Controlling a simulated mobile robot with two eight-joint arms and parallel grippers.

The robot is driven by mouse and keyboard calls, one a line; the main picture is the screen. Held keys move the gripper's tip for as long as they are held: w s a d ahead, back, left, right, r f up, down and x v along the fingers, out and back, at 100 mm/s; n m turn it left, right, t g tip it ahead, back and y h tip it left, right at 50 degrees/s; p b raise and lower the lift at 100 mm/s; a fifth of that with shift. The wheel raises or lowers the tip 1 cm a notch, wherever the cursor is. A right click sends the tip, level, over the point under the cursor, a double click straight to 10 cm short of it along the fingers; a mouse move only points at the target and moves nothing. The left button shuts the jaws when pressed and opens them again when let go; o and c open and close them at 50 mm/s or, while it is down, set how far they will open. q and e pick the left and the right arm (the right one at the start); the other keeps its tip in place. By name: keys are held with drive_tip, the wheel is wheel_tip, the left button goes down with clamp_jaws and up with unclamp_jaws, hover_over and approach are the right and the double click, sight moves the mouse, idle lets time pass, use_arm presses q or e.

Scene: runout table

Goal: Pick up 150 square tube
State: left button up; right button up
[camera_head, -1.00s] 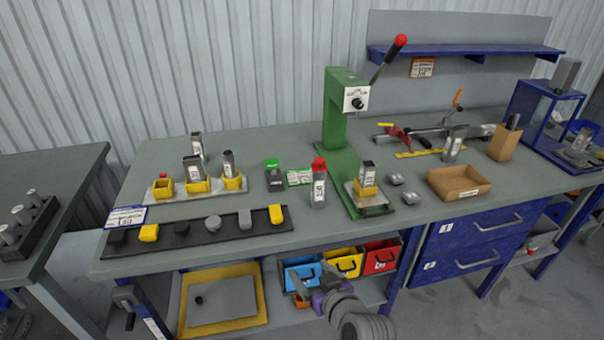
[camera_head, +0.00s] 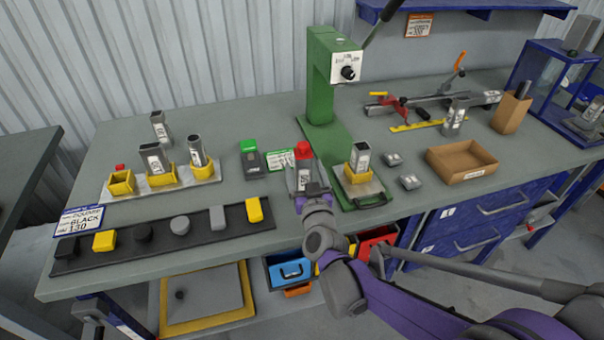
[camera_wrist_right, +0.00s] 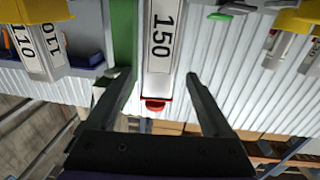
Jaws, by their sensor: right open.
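The 150 square tube (camera_head: 302,172) stands upright on the table just left of the green press, with a red top. In the right wrist view the tube (camera_wrist_right: 162,45) shows upside down, with its "150" label facing the camera and its red end low in the picture. My right gripper (camera_head: 312,192) is at the tube's near side. Its two fingers (camera_wrist_right: 153,85) are open, one on each side of the tube in the picture, with gaps on both sides. How deep the tube sits between them is hard to tell. My left gripper is not in view.
The green press (camera_head: 321,80) holds another tube (camera_head: 359,157) in a yellow block close on the right. A white plate (camera_head: 205,174) with tubes in yellow holders and a black strip (camera_head: 165,245) lie left. A cardboard tray (camera_head: 462,174) is at right.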

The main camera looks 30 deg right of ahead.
drive_tip(key=x, duration=0.4)
drive_tip(key=f+x, duration=0.1)
drive_tip(key=x, duration=0.1)
drive_tip(key=shift+w+d, duration=0.15)
drive_tip(key=shift+d, duration=0.1)
clamp_jaws()
